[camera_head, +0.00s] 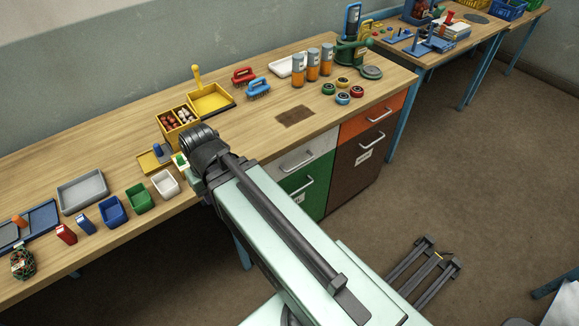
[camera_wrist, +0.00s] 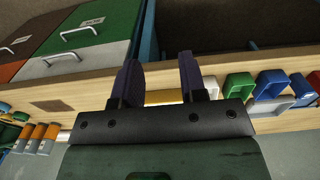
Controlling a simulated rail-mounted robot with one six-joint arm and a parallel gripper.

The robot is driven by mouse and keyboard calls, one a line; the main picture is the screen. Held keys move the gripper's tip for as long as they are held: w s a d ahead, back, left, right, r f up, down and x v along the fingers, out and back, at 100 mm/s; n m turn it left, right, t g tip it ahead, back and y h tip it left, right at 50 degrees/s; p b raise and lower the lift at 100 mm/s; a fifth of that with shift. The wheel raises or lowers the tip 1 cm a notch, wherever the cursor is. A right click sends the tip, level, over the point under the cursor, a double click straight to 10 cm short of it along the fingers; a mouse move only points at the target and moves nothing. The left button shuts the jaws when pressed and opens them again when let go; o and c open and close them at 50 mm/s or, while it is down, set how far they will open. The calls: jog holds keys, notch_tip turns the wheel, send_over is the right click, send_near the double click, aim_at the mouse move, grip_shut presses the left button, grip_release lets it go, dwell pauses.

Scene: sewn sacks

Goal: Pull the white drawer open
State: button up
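The white drawer (camera_head: 309,151) is in the top left of the cabinet under the bench, with a light bar handle (camera_head: 297,161) on its front. It looks shut, flush with the cabinet face. In the wrist view the white drawer (camera_wrist: 95,57) is at left, its handle (camera_wrist: 60,61) near the left edge. My gripper (camera_wrist: 160,75) is open, with two dark fingers apart and nothing between them. It is to one side of the drawer and not touching the handle. In the head view my arm hides the fingers.
A green door (camera_head: 311,189) is below the white drawer. An orange drawer (camera_head: 375,118) and a brown door (camera_head: 355,165) are to the right. The wooden bench top (camera_head: 240,130) carries bins, brushes and jars. The floor (camera_head: 440,180) before the cabinet's right side is clear.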

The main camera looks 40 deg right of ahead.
jog(key=s+d+f+m+y+b, duration=0.1)
jog(key=d+f+m+b, duration=0.1)
jog(key=d+f+b, duration=0.6)
jog(key=d+f+m+b, duration=0.2)
jog(key=d+f+b, duration=0.3)
jog(key=f+b, duration=0.4)
jog(key=m+t+h+b, duration=0.2)
jog(key=m+t+b, duration=1.3)
jog(key=b, duration=0.5)
send_near(301, 165)
jog(key=shift+n+t, duration=0.3)
jog(key=shift+t, duration=0.1)
jog(key=w+f, duration=0.1)
jog(key=w, duration=0.2)
jog(key=w+f+b, duration=0.1)
jog(key=w, duration=0.3)
jog(key=w+f+b, duration=0.1)
jog(key=w, duration=0.2)
jog(key=shift+w+d, duration=0.2)
jog(key=shift+d, duration=0.2)
grip_shut()
